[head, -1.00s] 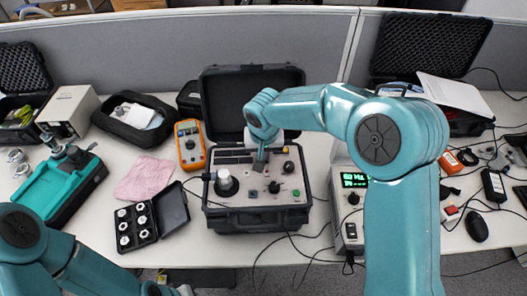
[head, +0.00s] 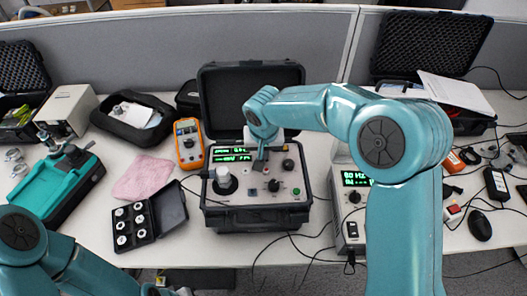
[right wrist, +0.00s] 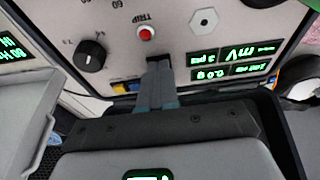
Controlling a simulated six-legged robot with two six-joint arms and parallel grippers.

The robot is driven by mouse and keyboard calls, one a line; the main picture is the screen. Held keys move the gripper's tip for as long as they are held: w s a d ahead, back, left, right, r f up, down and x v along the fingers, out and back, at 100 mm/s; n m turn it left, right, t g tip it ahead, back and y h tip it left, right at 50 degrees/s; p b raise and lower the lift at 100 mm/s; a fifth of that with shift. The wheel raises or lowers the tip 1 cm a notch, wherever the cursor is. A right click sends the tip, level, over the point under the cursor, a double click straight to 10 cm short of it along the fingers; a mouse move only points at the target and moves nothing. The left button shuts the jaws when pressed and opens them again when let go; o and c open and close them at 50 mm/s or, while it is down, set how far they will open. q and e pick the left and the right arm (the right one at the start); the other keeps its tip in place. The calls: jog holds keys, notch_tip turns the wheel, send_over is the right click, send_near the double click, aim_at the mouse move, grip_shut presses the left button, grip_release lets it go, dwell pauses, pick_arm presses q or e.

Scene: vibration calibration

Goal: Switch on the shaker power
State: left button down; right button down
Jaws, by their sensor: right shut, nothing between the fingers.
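The shaker unit (head: 257,218) is a panel in an open black case at the middle of the table. Its green displays (head: 231,154) are lit. They also show lit in the right wrist view (right wrist: 232,62), beside a red TRIP button (right wrist: 147,33) and a black knob (right wrist: 91,56). My right gripper (head: 260,164) is over the panel, pointing down. In the right wrist view its fingers (right wrist: 159,68) are shut and empty, with tips at the panel below the TRIP button. They hide what lies under them, and I cannot tell if they touch. My left gripper's fingers are not visible.
A lit power box (head: 352,215) stands right of the case, partly behind my right arm. An orange multimeter (head: 189,143), a pink cloth (head: 144,178) and a small box of white pieces (head: 133,225) lie to the left. Cables run along the front edge.

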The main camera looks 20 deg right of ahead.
jog(key=shift+w+d+r, duration=0.15)
jog(key=shift+w+r, duration=0.05)
jog(key=shift+w, duration=0.25)
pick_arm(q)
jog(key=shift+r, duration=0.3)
